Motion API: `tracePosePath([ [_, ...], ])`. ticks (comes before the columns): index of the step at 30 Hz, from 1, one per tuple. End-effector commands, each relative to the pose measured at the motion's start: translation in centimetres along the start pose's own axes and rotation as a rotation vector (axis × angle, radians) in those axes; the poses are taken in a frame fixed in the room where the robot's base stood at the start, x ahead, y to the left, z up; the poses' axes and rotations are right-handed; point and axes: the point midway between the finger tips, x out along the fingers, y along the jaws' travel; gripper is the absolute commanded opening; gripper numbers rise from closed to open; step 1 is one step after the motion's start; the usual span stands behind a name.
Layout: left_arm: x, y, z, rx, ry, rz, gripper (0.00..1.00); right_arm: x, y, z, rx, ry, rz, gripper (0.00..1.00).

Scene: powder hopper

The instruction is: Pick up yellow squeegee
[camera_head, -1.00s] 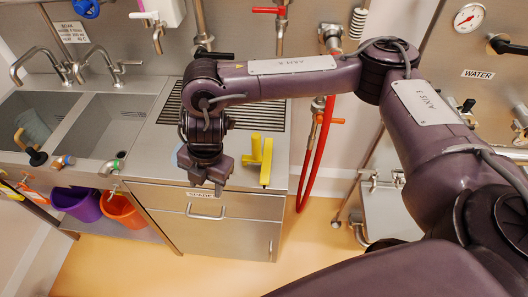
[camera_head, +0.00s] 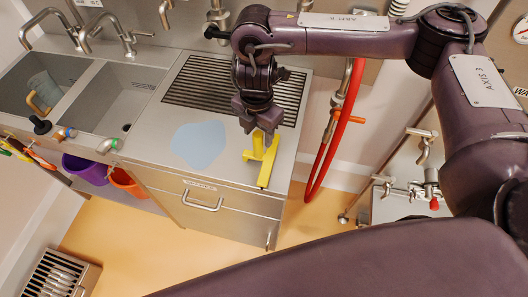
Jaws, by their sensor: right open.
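The yellow squeegee (camera_head: 266,165) lies on the steel counter (camera_head: 225,172) near its front right corner. Its long bar points toward the front edge and its short handle reaches up to the left side of the bar. My right gripper (camera_head: 259,141) is open and points down right over the squeegee's handle end, covering part of it. I cannot tell whether the fingers touch it. My left gripper is not in the view.
A pale blue patch (camera_head: 198,144) lies on the counter left of the squeegee. A slatted drain grate (camera_head: 195,82) is behind, and two sinks (camera_head: 118,100) are at left. A red hose (camera_head: 335,140) hangs past the counter's right side.

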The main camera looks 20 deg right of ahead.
Motion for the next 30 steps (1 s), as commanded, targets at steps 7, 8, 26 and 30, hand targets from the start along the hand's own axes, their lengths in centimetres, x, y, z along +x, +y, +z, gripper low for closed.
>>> tracePosePath([
  [7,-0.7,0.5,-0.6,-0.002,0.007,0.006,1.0,2.9,-0.2,-0.7,0.001,0.003,-0.003,0.49],
  [8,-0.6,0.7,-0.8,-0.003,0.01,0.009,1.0,3.5,-0.2,-0.7,0.001,0.004,-0.003,0.49],
  [26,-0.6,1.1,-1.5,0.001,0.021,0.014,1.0,4.8,-0.1,-0.6,0.0,0.0,0.001,0.25],
  [30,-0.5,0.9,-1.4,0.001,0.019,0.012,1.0,4.8,-0.1,-0.6,0.0,0.0,0.001,0.07],
])
